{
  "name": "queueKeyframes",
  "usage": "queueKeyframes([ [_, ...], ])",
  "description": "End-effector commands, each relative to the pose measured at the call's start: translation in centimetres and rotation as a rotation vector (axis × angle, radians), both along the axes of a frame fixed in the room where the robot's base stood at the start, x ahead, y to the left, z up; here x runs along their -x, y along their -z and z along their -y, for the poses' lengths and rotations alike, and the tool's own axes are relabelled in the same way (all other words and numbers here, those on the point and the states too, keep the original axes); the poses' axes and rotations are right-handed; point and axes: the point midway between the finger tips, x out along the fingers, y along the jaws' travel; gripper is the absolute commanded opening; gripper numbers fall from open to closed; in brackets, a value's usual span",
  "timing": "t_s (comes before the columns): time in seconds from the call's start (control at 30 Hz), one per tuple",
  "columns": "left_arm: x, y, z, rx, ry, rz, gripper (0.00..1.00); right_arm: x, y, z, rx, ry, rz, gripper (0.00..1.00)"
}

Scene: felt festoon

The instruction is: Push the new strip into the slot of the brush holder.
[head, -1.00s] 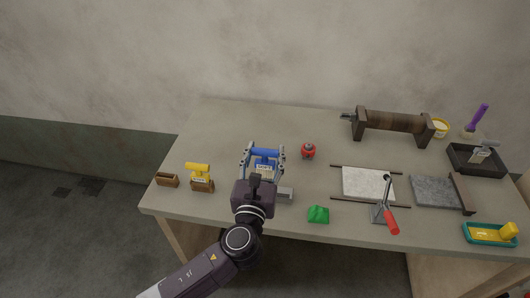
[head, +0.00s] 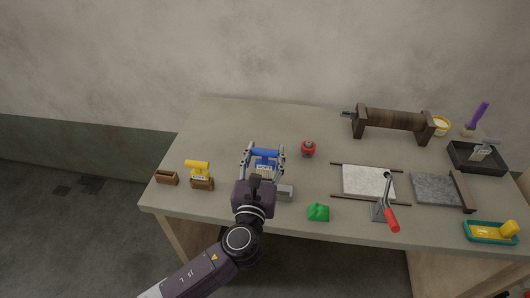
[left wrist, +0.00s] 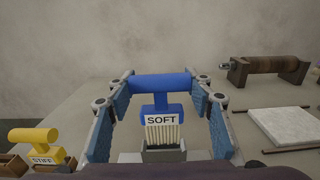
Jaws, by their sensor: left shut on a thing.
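A brush with a blue handle (head: 265,153) and a label reading SOFT stands at the left-centre of the table. In the left wrist view its handle (left wrist: 160,82) spans between the fingers of my left gripper (left wrist: 160,88), which is shut on it. Pale bristles (left wrist: 162,130) point down into or just behind a grey-green holder (left wrist: 163,154); I cannot tell how deep they go. In the head view my left gripper (head: 263,152) reaches from the front, and its wrist hides the brush's lower part. I cannot make out a separate new strip. My right gripper is not in view.
A yellow STIFF brush (head: 199,168) and a small wooden holder (head: 168,178) stand left. A grey block (head: 285,193) and green piece (head: 318,212) lie near the front edge. A red-handled lever (head: 390,217) and white slab (head: 368,182) are right. The back left is clear.

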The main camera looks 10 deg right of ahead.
Motion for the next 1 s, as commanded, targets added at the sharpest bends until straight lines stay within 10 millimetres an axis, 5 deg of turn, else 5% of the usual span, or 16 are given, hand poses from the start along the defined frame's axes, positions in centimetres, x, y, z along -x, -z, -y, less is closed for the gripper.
queueKeyframes([
  [1.0,0.0,3.2,0.0,0.0,0.0,0.0,0.27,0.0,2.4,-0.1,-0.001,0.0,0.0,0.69],
])
